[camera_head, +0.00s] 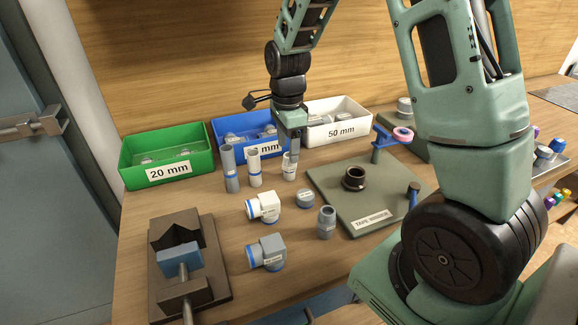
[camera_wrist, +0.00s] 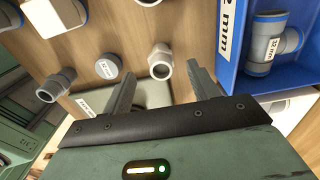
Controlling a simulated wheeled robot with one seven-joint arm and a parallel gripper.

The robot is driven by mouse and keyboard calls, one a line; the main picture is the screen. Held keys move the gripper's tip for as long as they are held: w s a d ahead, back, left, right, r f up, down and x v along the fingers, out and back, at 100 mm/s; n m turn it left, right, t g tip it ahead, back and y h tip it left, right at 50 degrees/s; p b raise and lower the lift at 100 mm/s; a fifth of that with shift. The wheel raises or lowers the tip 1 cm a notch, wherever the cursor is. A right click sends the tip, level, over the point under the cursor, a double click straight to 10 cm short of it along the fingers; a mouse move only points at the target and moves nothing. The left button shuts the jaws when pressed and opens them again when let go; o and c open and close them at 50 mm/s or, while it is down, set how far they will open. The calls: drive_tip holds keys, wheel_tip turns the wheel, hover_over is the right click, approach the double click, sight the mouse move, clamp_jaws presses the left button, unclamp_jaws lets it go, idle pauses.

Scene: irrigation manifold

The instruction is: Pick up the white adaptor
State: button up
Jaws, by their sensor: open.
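The white adaptor (camera_head: 289,168) stands upright on the wooden bench, in front of the blue bin. In the head view my gripper (camera_head: 291,148) is directly above it, pointing down, and partly hides its top. In the wrist view the white adaptor (camera_wrist: 160,64) shows its open end and lies between the lines of the two fingertips, slightly beyond them. My gripper (camera_wrist: 163,75) is open and empty, with a gap on each side of the adaptor. I cannot tell whether the tips reach down beside it.
A white pipe piece (camera_head: 254,167) and grey one (camera_head: 230,168) stand left. A white elbow (camera_head: 264,207), grey cap (camera_head: 305,198) and grey adaptor (camera_head: 326,222) are nearer. Green (camera_head: 130,160), blue (camera_head: 219,130) and white (camera_head: 362,113) bins stand behind; a tape station (camera_head: 335,205) is right.

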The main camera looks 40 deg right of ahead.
sight(289, 164)
drive_tip(key=shift+d+f+p, duration=0.2)
drive_tip(key=shift+f+p, duration=0.15)
drive_tip(key=shift+f, duration=2.8)
drive_tip(key=c, duration=1.1)
